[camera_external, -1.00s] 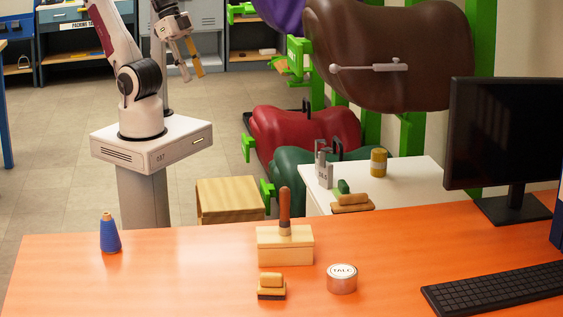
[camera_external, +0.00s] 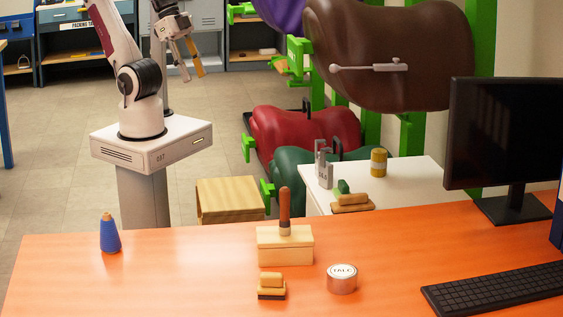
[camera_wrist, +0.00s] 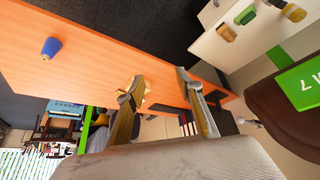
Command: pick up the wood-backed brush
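A small wood-backed block with a dark underside (camera_external: 271,286) lies at the front of the orange table and looks like a brush. A similar wooden piece with a dark base (camera_external: 352,203) lies on the white table, beside a green object; I cannot tell for sure which is the brush. My gripper (camera_external: 193,75) hangs in the air at the back left, beyond the orange table and far from both. In the wrist view my gripper (camera_wrist: 160,80) has its fingers apart. A pale wooden shape shows by its left fingertip, but I cannot tell what it is.
On the orange table (camera_external: 180,285) stand a blue cone (camera_external: 110,235), a wooden block with an upright handle (camera_external: 285,246), a talc tin (camera_external: 342,279), a keyboard (camera_external: 500,288) and a monitor (camera_external: 505,135). Saddles on green racks stand behind the white table (camera_external: 415,180).

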